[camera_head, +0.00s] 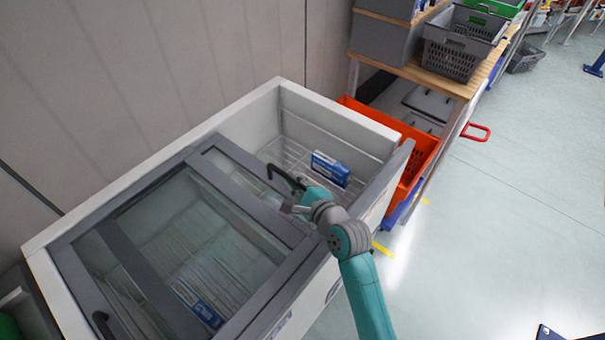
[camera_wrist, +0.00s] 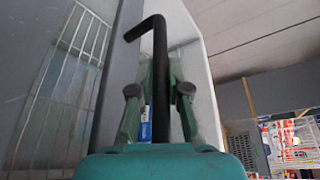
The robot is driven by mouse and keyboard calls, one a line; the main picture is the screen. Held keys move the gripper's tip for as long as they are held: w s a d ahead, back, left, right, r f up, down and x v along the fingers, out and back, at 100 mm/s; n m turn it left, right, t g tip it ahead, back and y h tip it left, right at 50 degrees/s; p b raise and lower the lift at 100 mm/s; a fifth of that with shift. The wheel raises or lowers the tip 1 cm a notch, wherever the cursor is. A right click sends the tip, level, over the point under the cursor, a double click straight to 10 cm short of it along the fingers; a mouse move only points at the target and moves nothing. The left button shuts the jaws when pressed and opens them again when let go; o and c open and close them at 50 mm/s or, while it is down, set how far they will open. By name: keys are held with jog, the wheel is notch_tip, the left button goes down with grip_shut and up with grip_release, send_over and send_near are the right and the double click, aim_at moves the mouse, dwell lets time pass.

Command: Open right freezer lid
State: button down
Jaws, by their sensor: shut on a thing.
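A white chest freezer (camera_head: 98,188) has grey-framed sliding glass lids. The right lid (camera_head: 222,150) sits slid to the left, overlapping the left lid (camera_head: 60,262), and the freezer's right end is uncovered. The right lid's black hooked handle (camera_head: 279,174) stands at its right edge. It also shows in the wrist view (camera_wrist: 159,50), running down between the fingers. My gripper (camera_head: 299,196) is shut on this handle; its two fingers sit on either side of it in the wrist view (camera_wrist: 158,97). The lower part of the handle is hidden by my gripper.
A blue-and-white box (camera_head: 330,168) lies in a wire basket in the uncovered end. An orange tote (camera_head: 418,150) stands just right of the freezer, beside a wooden-topped table (camera_head: 455,82) with grey crates. A wall runs behind.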

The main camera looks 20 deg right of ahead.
jog(key=shift+s+a, duration=0.55)
jog(key=shift+a, duration=0.2)
jog(key=c, duration=1.1)
grip_release()
jog(key=shift+c, duration=0.2)
jog(key=v, duration=1.2)
